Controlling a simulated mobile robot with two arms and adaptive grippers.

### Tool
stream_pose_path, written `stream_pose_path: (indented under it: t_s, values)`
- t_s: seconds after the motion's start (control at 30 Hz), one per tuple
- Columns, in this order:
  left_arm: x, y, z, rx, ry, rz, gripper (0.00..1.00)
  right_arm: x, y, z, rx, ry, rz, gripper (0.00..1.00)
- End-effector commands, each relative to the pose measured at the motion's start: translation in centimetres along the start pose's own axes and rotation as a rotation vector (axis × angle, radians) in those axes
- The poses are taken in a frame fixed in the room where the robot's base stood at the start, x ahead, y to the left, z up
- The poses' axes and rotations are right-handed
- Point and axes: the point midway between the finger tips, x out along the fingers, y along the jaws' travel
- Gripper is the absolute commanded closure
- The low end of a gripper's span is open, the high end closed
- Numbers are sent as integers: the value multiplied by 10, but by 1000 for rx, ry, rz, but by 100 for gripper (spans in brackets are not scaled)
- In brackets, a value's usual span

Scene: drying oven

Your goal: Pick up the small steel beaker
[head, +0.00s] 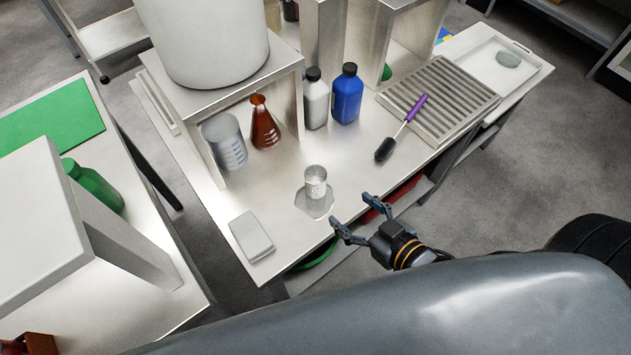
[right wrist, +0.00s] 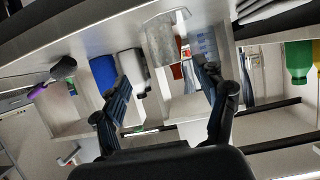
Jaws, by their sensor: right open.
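The small steel beaker (head: 316,182) stands upright near the front edge of the steel table, on a grey patch. In the right wrist view a grey cylinder that looks like the beaker (right wrist: 162,42) shows beyond the fingertips, between them. My right gripper (head: 351,212) is open and empty, just off the table's front edge, to the right of and nearer than the beaker. It does not touch the beaker. In the right wrist view the spread fingers of this gripper (right wrist: 165,80) show with nothing between them. My left gripper is not in view.
A white flat box (head: 251,237) lies left of the beaker. Behind stand an amber flask (head: 263,124), a clear graduated beaker (head: 224,140), a white bottle (head: 316,100) and a blue bottle (head: 347,95). A purple-handled brush (head: 402,127) lies by a slatted rack (head: 445,95).

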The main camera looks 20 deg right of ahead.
Motion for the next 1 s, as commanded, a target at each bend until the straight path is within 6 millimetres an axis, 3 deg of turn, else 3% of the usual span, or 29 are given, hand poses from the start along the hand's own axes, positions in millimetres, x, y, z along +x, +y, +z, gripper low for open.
stream_pose_path:
  t_s: [0.4,0.67,1.0]
  values:
    - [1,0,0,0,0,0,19,71,0,-3,0,12,0,27]
    - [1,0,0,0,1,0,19,90,-1,-3,1,10,-1,27]
    - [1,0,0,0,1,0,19,134,-3,-4,-1,9,0,27]
